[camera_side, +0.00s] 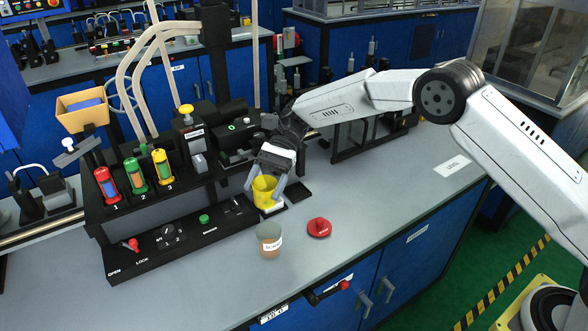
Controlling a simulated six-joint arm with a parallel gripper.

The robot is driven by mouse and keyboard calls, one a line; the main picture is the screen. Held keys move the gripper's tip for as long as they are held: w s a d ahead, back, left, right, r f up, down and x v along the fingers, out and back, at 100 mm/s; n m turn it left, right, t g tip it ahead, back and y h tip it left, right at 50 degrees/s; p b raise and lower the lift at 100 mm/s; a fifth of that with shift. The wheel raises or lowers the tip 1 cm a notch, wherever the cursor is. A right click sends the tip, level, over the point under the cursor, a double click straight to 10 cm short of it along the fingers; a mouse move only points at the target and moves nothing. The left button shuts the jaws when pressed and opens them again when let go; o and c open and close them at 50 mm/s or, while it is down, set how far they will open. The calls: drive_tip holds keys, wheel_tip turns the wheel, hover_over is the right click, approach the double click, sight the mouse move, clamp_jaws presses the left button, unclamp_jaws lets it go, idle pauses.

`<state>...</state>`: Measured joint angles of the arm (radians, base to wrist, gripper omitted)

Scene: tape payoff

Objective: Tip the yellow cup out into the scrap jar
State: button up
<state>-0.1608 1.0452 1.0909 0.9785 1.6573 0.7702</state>
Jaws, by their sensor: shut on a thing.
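The yellow cup (264,191) stands upright, or nearly so, at the right end of the black machine. My gripper (265,187) reaches down from above and is shut on the yellow cup, with a finger on either side of it. Whether the cup touches the surface under it is hard to tell, and its contents cannot be made out. The scrap jar (269,241) stands on the grey bench in front of the cup, a little nearer the camera. A red lid (319,228) lies on the bench to the right of the jar.
The black machine (180,205) with red, green and yellow numbered cartridges fills the bench to the left. Its front panel has a red-knobbed lever (131,245) and a green button (204,219). The grey bench (375,205) is clear to the right of the lid.

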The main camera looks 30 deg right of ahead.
sight(267, 204)
wheel_tip(267, 204, down, 4)
drive_tip(key=n+t+h, duration=0.1)
drive_tip(key=n+t, duration=0.1)
drive_tip(key=t, duration=0.1)
drive_tip(key=shift+s+r, duration=0.1)
drive_tip(key=shift+r, duration=0.05)
drive_tip(key=shift+f+n+t, duration=0.8)
drive_tip(key=shift+n+t, duration=0.1)
drive_tip(key=shift+t, duration=0.2)
drive_tip(key=shift+f+n+t, duration=0.75)
drive_tip(key=shift+n+t, duration=0.1)
drive_tip(key=shift+t, duration=0.5)
drive_tip(key=shift+f+n+t, duration=0.75)
drive_tip(key=shift+n+t, duration=0.1)
drive_tip(key=shift+t, duration=0.5)
drive_tip(key=shift+t, duration=0.3)
drive_tip(key=shift+r, duration=2.45)
